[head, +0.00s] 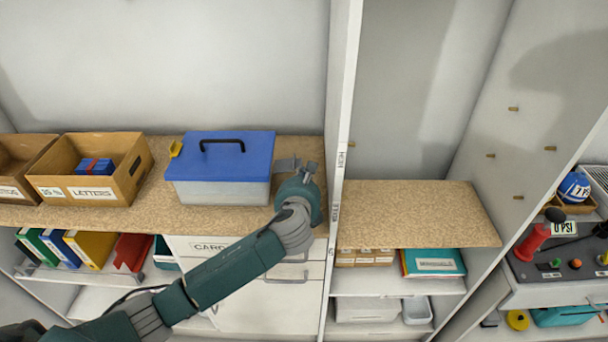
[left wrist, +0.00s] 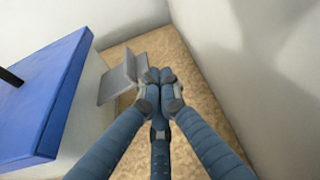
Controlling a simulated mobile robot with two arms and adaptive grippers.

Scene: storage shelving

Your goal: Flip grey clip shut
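A storage box with a blue lid (head: 228,150) and a translucent grey body (head: 222,192) stands on the wooden shelf. The grey clip (head: 285,163) sticks outward from the box's right side, not flat against it. In the left wrist view the grey clip (left wrist: 118,84) shows as a bent plate beside the blue lid (left wrist: 42,95). My left gripper (head: 308,172) is right of the clip. In the left wrist view its fingertips (left wrist: 159,78) are together, close against the clip's outer edge; I cannot tell whether they touch it. My right gripper is not in view.
A yellow clip (head: 175,148) sticks out at the box's left side. A cardboard letters box (head: 92,188) stands further left. A white upright panel (head: 341,130) rises close to the right of my left gripper. The wooden shelf beyond the panel (head: 420,212) is bare.

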